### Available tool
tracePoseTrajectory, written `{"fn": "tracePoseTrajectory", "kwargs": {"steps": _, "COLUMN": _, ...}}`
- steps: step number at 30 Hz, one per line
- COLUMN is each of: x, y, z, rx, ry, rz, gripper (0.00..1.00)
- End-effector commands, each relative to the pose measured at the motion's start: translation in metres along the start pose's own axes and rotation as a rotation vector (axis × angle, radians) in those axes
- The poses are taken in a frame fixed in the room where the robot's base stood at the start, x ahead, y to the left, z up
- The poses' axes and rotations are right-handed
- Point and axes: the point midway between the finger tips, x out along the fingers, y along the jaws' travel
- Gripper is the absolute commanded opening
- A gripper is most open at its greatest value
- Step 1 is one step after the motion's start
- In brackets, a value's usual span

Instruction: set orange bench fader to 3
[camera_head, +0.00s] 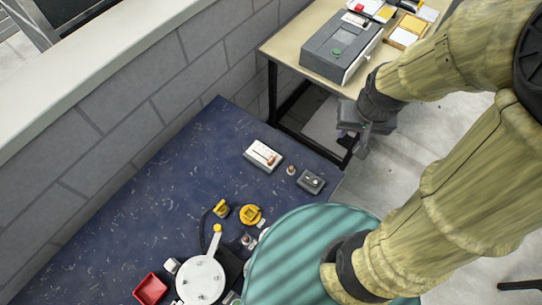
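A small white box with an orange-red fader knob (263,155) sits on the dark blue bench (160,170), near its far right part. The knob is toward the box's right end; the scale marks are too small to read. My gripper (358,140) hangs from my arm beyond the bench's right edge, in front of the beige table's leg. It is apart from the fader box, to its right. Its fingers are small and seen at an angle, so I cannot tell if they are open or shut. I see nothing held in it.
A small knob (291,170) and a dark grey switch box (311,181) stand just right of the fader. A yellow round part (250,214), white disc (200,281) and red tray (150,289) lie nearer. A teal ribbed drum (310,250) fills the lower middle. A beige table (285,45) stands behind.

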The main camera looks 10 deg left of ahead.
Motion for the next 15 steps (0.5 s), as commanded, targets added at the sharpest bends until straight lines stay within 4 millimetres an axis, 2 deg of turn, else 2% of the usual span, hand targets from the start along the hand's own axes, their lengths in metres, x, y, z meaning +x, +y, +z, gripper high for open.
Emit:
{"fn": "tracePoseTrajectory", "kwargs": {"steps": 5, "x": 0.019, "y": -0.028, "z": -0.013, "rx": 0.084, "ry": -0.062, "rz": -0.030, "gripper": 0.36}}
{"fn": "tracePoseTrajectory", "kwargs": {"steps": 15, "x": 0.078, "y": -0.117, "z": -0.033, "rx": 0.330, "ry": -0.199, "rz": -0.007, "gripper": 0.36}}
